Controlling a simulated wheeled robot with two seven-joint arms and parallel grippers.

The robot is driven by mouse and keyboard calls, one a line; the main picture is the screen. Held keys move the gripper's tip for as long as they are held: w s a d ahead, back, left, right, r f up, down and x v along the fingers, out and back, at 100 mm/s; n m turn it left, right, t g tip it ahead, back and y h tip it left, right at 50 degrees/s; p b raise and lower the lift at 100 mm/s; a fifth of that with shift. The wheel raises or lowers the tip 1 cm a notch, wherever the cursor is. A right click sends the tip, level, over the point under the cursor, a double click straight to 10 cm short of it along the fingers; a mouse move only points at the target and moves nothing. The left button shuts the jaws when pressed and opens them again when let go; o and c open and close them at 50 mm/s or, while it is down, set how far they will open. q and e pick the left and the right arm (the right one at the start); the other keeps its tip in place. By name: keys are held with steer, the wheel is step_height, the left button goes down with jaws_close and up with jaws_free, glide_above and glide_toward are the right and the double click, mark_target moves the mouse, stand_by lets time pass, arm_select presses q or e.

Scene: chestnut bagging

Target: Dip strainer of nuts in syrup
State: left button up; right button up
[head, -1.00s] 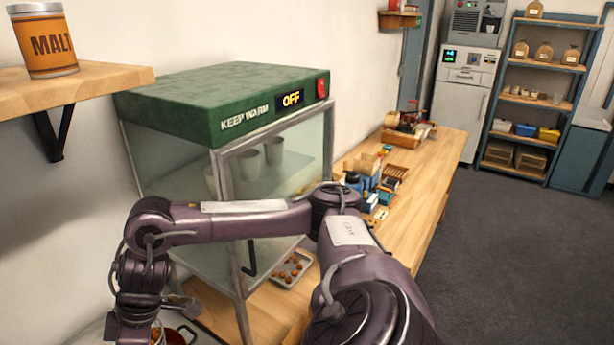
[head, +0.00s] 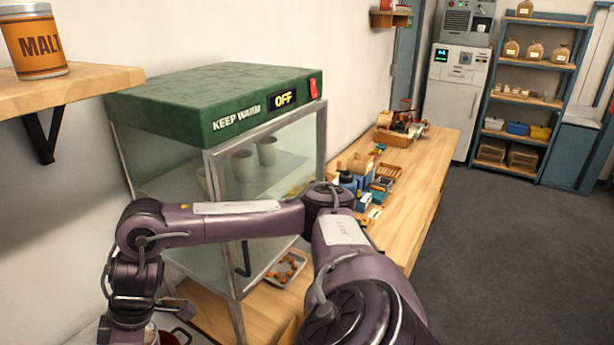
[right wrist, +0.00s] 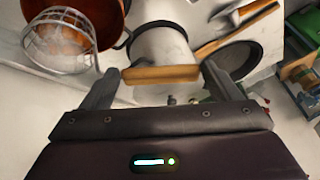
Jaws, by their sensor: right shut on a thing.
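In the right wrist view, my right gripper (right wrist: 163,72) is shut on a short wooden handle (right wrist: 160,75) lying between its fingertips; I cannot tell what it joins. A wire-mesh strainer basket (right wrist: 60,42) is at the upper left, over or in a red-brown pot (right wrist: 106,30). Whether the basket touches the pot, and what it holds, is unclear. A pale cylindrical vessel (right wrist: 160,45) is beyond the handle. In the head view, my right arm reaches left and down; its gripper is out of frame. A sliver of red pot (head: 182,338) shows at the bottom. My left gripper is not in view.
A green-topped warming cabinet (head: 215,95) reading OFF stands close behind my arm. A metal tray of brown nuts (head: 268,277) lies on the wooden counter (head: 420,185). Another dark round vessel (right wrist: 232,60) is right of the gripper. A wall shelf (head: 75,85) holds a MALT tin (head: 36,42).

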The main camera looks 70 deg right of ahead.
steer(key=shift+r, duration=0.1)
stand_by(0.3)
step_height(320, 180, up, 4)
steer(key=shift+f, duration=0.1)
stand_by(0.4)
stand_by(1.0)
